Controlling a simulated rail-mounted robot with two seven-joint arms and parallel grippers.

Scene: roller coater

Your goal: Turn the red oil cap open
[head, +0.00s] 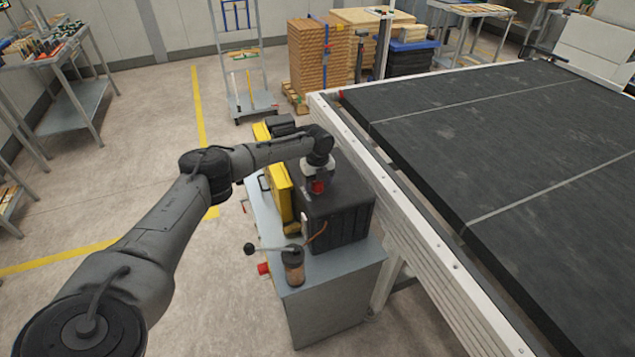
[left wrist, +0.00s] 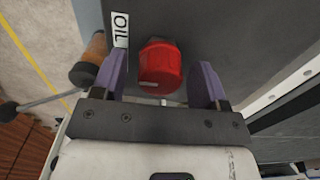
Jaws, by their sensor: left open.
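The red oil cap (head: 317,187) sits on top of a dark box-shaped tank (head: 341,216), partly hidden by my left gripper in the head view. My left gripper (left wrist: 160,82) is open, with a visible gap between each finger and the cap. In the head view my left gripper (head: 316,180) is right over the tank from above. My right gripper is in neither view.
A yellow part (head: 279,190) stands left of the tank. The roller coater's white rail (head: 400,215) runs close on the right. Open floor lies to the left.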

